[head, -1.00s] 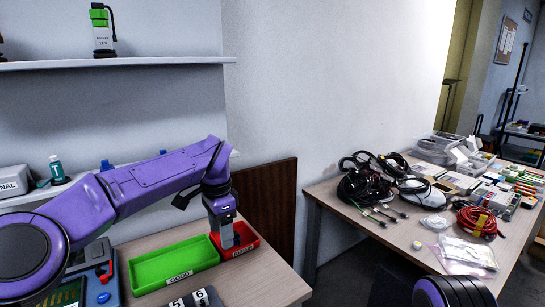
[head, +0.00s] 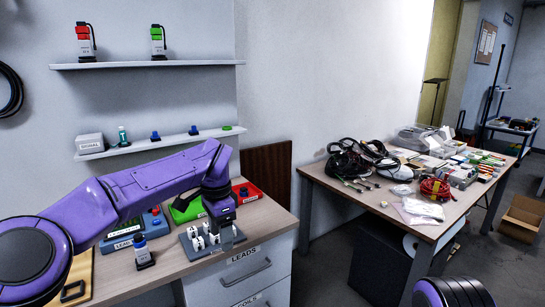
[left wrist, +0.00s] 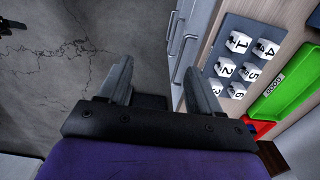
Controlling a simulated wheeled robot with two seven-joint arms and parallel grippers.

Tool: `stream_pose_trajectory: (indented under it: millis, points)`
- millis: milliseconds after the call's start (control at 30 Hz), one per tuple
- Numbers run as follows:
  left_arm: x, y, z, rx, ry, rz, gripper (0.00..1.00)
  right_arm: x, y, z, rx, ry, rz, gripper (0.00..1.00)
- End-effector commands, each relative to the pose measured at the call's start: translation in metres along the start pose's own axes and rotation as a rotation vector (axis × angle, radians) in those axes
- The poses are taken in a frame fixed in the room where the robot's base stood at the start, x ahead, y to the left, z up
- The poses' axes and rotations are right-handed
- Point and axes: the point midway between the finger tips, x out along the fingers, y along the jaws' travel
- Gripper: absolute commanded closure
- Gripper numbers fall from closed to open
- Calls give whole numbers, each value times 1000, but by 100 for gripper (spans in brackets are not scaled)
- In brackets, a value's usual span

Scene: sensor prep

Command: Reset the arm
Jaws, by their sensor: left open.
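My left gripper (head: 222,228) is open, with nothing between its fingers, and hangs above the right front part of the workbench, by the grey rack of numbered white blocks (head: 200,240). In the left wrist view its two spread fingers (left wrist: 158,80) point at the bench's drawer front and the floor, with the numbered blocks (left wrist: 238,68) to their right. My right gripper is out of view; only a purple part of my right arm shows at the bottom right of the head view.
A green tray (head: 180,215) and a red tray (head: 256,193) holding a small dark item stand behind the rack. Drawers (head: 245,274) front the bench. A cluttered second table (head: 420,226) stands right; floor lies between.

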Motion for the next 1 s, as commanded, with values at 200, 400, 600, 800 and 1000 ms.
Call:
stream_pose_trajectory:
  millis: [200,400,600,800,1000]
  points:
    - [29,-4,9,123,-93,-52,36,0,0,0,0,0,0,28]
    - [66,-10,25,307,-226,-108,36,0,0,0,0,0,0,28]
    - [123,-18,58,646,-458,-159,36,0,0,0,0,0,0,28]
    - [208,-18,113,1322,-852,-110,36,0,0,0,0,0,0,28]
    - [320,30,201,2545,-1290,308,36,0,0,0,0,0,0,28]
